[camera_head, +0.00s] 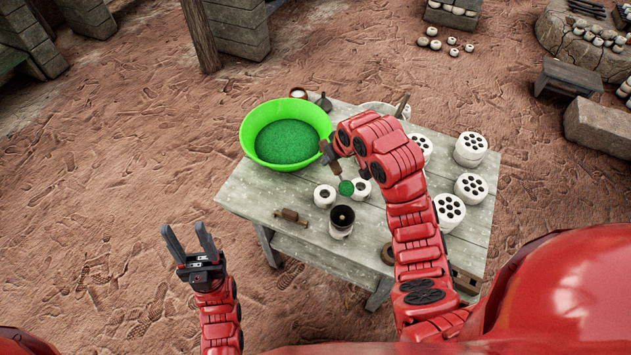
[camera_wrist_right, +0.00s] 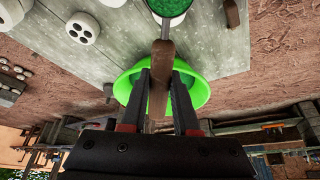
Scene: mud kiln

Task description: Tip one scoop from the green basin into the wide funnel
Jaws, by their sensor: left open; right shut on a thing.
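The green basin (camera_head: 327,121) stands on the table's far left part and holds green grains. My right gripper (camera_wrist_right: 163,78) is shut on the wooden handle of a scoop (camera_wrist_right: 162,60). The scoop's bowl, filled with green grains, shows in the head view (camera_head: 346,188). It hangs over the table in front of the basin, near two small white pots. A dark wide funnel (camera_head: 342,216) sits on a white pot, below the scoop in the head view and apart from it. My left gripper (camera_head: 190,243) is open and empty, left of the table.
Small white pots (camera_head: 324,196) (camera_head: 361,189) stand beside the scoop. A wooden tool (camera_head: 291,216) lies at the table's (camera_head: 260,194) front left. Several white pots with holes (camera_head: 470,149) stand on the right. My right arm hides part of the table.

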